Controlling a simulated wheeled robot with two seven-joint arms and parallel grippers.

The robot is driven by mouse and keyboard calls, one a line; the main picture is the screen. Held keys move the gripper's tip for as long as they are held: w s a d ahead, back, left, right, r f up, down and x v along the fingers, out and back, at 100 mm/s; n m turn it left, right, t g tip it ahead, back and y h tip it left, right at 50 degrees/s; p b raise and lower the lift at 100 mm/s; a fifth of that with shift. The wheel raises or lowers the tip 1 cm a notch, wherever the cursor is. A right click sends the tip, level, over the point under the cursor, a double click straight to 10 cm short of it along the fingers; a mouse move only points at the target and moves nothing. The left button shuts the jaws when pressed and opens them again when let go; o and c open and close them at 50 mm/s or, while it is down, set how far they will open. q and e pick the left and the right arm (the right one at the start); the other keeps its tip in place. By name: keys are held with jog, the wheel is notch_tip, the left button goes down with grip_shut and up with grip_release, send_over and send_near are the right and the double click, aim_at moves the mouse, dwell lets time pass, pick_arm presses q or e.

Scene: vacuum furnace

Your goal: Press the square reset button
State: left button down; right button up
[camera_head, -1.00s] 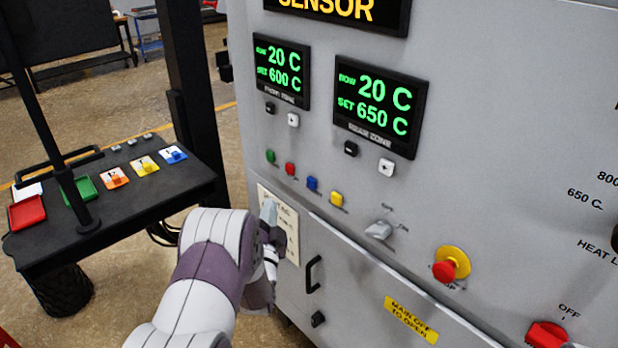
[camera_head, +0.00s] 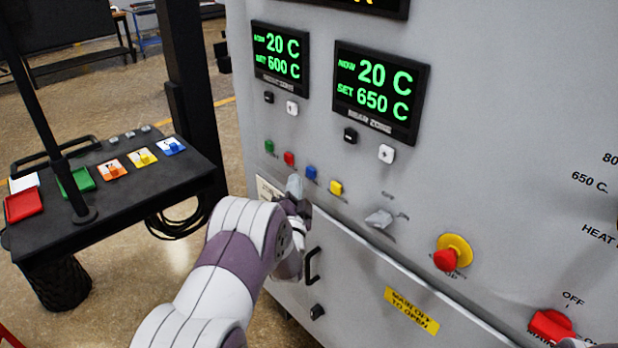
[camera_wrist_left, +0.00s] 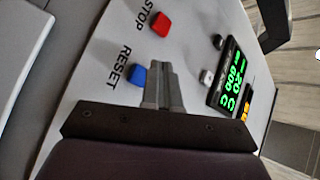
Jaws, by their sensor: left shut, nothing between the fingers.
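The square reset button is blue (camera_head: 311,172) and sits on the grey furnace panel, between the red button (camera_head: 289,158) and the yellow button (camera_head: 336,187). In the left wrist view the blue button (camera_wrist_left: 139,76) has RESET printed beside it. My left gripper (camera_head: 294,184) is shut and empty, its tips just below and left of the blue button in the head view. In the wrist view my left fingertips (camera_wrist_left: 162,68) appear close beside the blue button; I cannot tell whether they touch it. My right gripper is not in view.
A green button (camera_head: 269,146), a grey selector knob (camera_head: 379,218) and a red emergency stop (camera_head: 446,258) share the panel. Two displays (camera_head: 375,92) are above. A black side table (camera_head: 120,195) with coloured trays stands at left.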

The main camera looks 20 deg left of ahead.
pick_arm(q)
jog(key=shift+w+d, duration=0.25)
jog(key=shift+w, duration=0.2)
dwell(1.7)
jog(key=shift+w+d+b, duration=0.15)
jog(key=shift+w+b, duration=0.25)
jog(key=shift+b, duration=0.05)
jog(key=shift+w+d+b, duration=0.2)
jog(key=shift+w+b, duration=0.15)
jog(key=shift+w, duration=0.05)
dwell(0.6)
jog(key=shift+r, duration=0.1)
jog(key=shift+s+a, duration=0.35)
jog(key=shift+s, duration=0.5)
